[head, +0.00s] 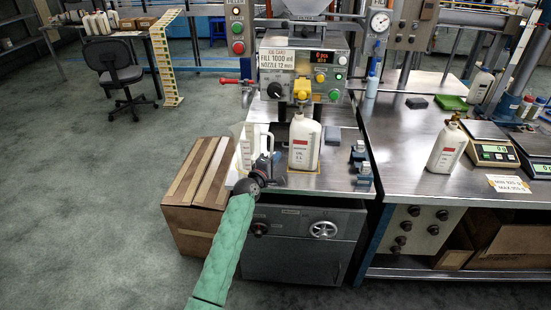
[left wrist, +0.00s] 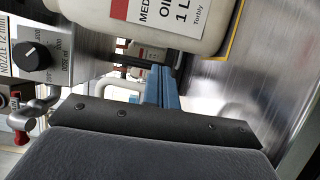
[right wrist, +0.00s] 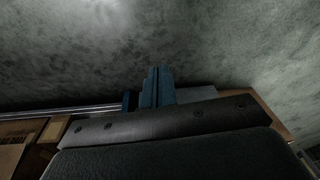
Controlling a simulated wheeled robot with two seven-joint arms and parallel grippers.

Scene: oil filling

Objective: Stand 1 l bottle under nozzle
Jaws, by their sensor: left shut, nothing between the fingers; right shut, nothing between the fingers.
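A white 1 l oil bottle (head: 304,150) with a red-and-white label stands upright on the steel bench, below the yellow nozzle part (head: 302,88) of the filling machine (head: 295,62). Whether its mouth lines up exactly is hard to tell. The bottle also fills the top of the left wrist view (left wrist: 150,18), with a yellow line beside its base. My left gripper (head: 268,160) is just left of the bottle, shut and empty; its blue fingers (left wrist: 160,84) show beside the bottle. My right gripper (right wrist: 157,84) is shut and empty over the floor, outside the head view.
A clear measuring jug (head: 249,148) stands left of my left gripper. Small blue clamps (head: 359,160) sit right of the bottle. On the right bench are another white bottle (head: 447,147) and scales (head: 490,150).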

